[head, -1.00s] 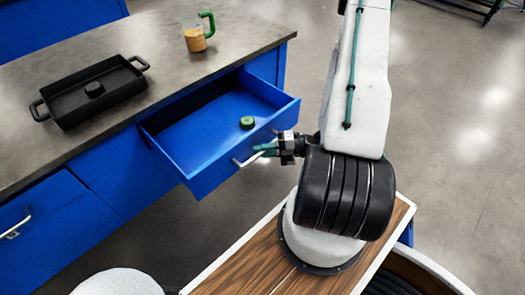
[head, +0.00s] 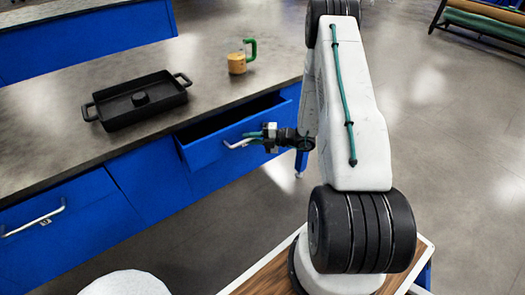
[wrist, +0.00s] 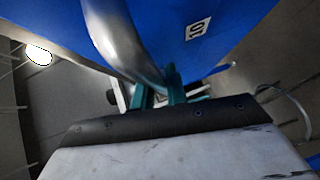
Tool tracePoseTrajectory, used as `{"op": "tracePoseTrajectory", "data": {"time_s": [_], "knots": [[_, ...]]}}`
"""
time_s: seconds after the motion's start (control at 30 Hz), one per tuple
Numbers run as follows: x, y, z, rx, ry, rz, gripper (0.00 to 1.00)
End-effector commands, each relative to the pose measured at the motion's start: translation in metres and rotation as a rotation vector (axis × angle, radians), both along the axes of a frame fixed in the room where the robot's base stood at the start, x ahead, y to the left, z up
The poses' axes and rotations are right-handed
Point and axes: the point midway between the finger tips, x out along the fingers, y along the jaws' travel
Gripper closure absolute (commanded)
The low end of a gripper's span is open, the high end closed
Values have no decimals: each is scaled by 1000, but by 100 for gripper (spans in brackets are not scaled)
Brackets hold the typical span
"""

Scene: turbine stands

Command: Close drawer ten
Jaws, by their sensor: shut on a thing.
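Drawer ten (head: 222,148) is a blue drawer under the grey worktop, and it stands partly open with a dark gap above its front. In the wrist view its blue front (wrist: 240,30) carries a label reading 10 (wrist: 197,29). Its silver bar handle (head: 238,143) also shows large in the wrist view (wrist: 118,38). My gripper (head: 262,137) is at the handle, with its green fingers shut on it; they also show in the wrist view (wrist: 160,90). The drawer's inside is mostly hidden from the head camera.
Another blue drawer with a silver handle (head: 35,222) is at the lower left. The floor at right is open.

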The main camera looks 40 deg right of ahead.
Motion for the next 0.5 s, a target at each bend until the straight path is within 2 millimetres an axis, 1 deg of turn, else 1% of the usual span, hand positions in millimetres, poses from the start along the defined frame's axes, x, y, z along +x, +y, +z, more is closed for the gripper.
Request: {"op": "tracePoseTrajectory", "data": {"time_s": [0.03, 0.2, 0.3, 0.5], "knots": [[13, 0, 0, -3, -3, 2, 100], [48, -3, 0, -2, -2, -1, 100], [63, -3, 0, -2, -2, -1, 100], [81, -5, 0, -1, -1, -2, 100]]}}
